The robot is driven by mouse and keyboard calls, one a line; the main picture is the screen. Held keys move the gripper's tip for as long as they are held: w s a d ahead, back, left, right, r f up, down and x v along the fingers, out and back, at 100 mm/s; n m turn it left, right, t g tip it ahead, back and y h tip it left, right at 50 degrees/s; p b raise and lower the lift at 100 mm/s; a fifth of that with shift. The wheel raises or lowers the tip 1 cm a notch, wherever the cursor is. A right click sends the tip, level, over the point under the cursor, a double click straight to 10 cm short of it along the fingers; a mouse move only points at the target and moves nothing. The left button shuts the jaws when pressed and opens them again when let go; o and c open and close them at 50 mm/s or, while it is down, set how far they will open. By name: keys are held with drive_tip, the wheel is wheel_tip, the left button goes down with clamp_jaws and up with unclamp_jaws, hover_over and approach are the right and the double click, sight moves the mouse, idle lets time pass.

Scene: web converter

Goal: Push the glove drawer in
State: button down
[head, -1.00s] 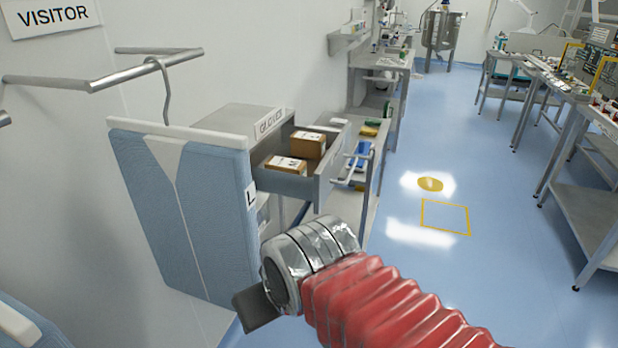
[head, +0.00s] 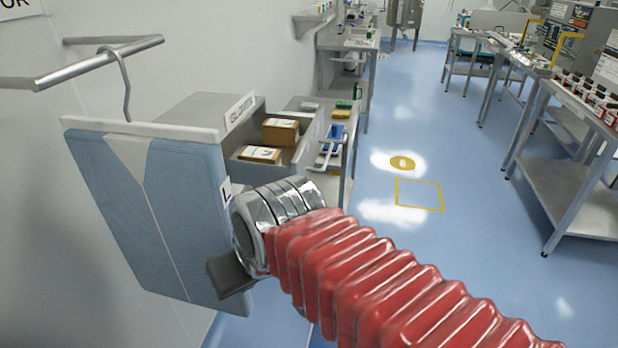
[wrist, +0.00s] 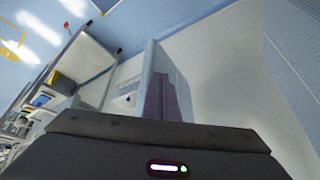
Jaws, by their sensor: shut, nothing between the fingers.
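The glove drawer (head: 304,146) stands open from a grey cabinet (head: 190,108) with a GLOVES sign on top, in the middle of the head view. Two brown boxes lie in it. A bar handle (head: 330,143) is on its front panel. My gripper (head: 231,274) shows as a dark piece at the end of my silver wrist, in front of and below the drawer in the picture, beside the hanging blue gown. It is shut and empty. Its fingertips are hard to make out. Its dark body (wrist: 160,140) fills the bottom of the wrist view. No contact with the drawer shows.
The blue gown (head: 100,180) hangs from a wall rail (head: 95,66) at left, close to my gripper. A shelf with blue and yellow items (head: 342,112) stands beyond the drawer. Benches (head: 575,175) line the right. The blue floor (head: 440,245) between is clear.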

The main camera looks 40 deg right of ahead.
drive_tip(key=w+d+r+m, duration=0.2)
drive_tip(key=d, duration=0.7)
drive_tip(key=w+d+r+m+t, duration=0.1)
drive_tip(key=w+d+r+m, duration=0.2)
drive_tip(key=d, duration=0.7)
drive_tip(key=w+d+r+m+t, duration=0.1)
drive_tip(key=w+d+r+m, duration=0.1)
drive_tip(key=d, duration=0.8)
drive_tip(key=shift+w+d+r+m, duration=0.2)
drive_tip(key=shift+w+m, duration=0.1)
drive_tip(key=shift+m, duration=0.4)
approach(301, 185)
wheel_tip(301, 185, down, 3)
drive_tip(key=d, duration=0.2)
drive_tip(key=shift+w+a+f, duration=0.25)
drive_tip(key=shift+w+a, duration=0.8)
drive_tip(key=shift+w, duration=0.2)
